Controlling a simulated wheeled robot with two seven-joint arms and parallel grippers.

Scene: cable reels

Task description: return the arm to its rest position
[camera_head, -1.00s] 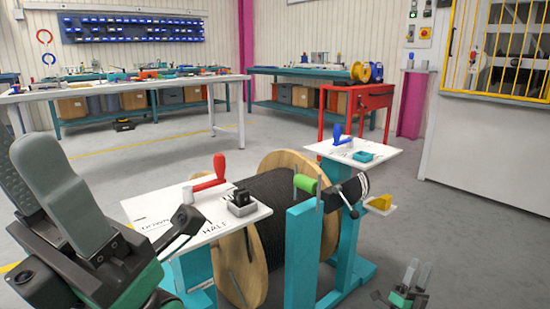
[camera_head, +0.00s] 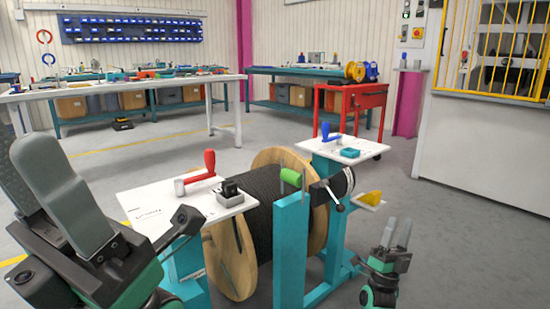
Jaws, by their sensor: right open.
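My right gripper (camera_head: 398,222) is at the lower right, fingers pointing up, open and empty. It is in front and to the right of the reel stand, apart from it in the picture. My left gripper (camera_head: 60,185) is large and close at the left edge, with two grey fingers side by side and overlapping. Whether it is open or shut cannot be told. A reel of black cable (camera_head: 264,190) with wooden flanges (camera_head: 230,258) sits in a teal stand (camera_head: 293,255).
Another shelf (camera_head: 325,147) holds a blue-handled crank (camera_head: 328,131). A yellow piece (camera_head: 370,198) is just above the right gripper. Floor at the right is clear.

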